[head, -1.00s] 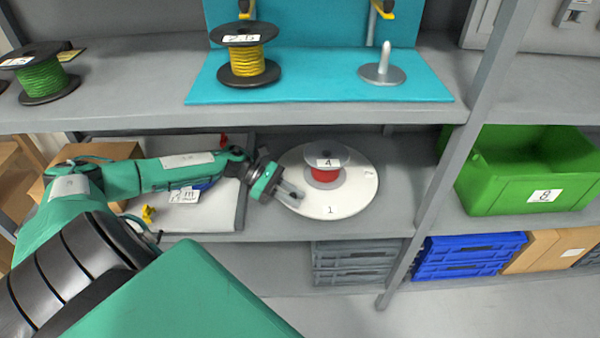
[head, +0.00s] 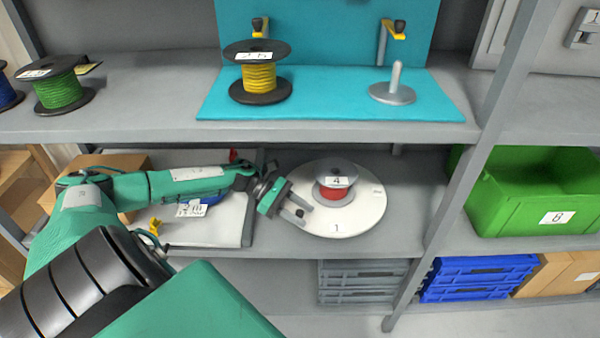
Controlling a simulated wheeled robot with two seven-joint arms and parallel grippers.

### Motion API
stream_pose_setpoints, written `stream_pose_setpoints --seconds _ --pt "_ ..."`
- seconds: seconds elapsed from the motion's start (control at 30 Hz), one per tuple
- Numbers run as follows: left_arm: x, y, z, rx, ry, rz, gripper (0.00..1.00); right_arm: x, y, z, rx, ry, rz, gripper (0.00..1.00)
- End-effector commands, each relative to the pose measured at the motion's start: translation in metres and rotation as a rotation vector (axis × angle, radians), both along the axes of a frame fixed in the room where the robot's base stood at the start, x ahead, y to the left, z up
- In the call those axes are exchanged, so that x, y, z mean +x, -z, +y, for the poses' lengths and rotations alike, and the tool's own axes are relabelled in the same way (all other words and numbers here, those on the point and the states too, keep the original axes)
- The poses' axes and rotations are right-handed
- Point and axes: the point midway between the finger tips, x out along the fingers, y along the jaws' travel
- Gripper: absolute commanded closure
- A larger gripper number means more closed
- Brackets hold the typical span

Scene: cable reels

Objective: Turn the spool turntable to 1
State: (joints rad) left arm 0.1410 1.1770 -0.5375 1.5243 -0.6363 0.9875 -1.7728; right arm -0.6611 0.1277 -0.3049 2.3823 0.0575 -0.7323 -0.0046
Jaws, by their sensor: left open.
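The white round spool turntable (head: 352,219) lies on the middle shelf. A "1" is marked on its front rim, and a smaller mark shows at its right rim. A grey-flanged spool with red cable (head: 336,192), labelled 4, stands on it, left of centre. My left gripper (head: 300,209) reaches in from the left with its fingers at the turntable's left edge. It is open with nothing between the fingers. I cannot tell whether the fingers touch the turntable. My right gripper is out of view.
On the upper shelf, a yellow cable spool (head: 259,78) and an empty peg (head: 392,90) stand on a teal board (head: 330,112). A green cable spool (head: 62,91) is to the left. A shelf post (head: 478,150) separates the turntable from a green bin (head: 535,195).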

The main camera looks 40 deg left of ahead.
Motion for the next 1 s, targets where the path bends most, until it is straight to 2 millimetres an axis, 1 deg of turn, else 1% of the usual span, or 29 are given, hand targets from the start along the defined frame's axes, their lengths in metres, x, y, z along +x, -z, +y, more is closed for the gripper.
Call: stream_pose_setpoints --seconds 0.13,0.27,0.5,0.6,0.7,0.83,1.0 --pt "-0.002 -0.002 0.006 0.003 -0.001 0.001 0.58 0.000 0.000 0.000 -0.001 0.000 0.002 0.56" --pt "-0.008 -0.009 0.024 0.003 -0.002 0.003 0.58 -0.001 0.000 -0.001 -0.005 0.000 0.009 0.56" --pt "-0.025 -0.031 0.072 0.004 -0.002 0.003 0.58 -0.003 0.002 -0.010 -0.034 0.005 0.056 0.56" --pt "-0.031 -0.039 0.090 0.003 -0.002 0.004 0.58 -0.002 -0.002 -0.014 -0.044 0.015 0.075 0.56" --pt "-0.036 -0.045 0.105 0.002 -0.002 0.002 0.58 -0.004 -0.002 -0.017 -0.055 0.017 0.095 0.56" --pt "-0.040 -0.050 0.116 0.000 -0.001 0.002 0.58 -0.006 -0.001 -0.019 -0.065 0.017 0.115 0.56" --pt "-0.041 -0.053 0.121 0.000 0.000 -0.001 0.58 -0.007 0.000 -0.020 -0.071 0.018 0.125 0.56"
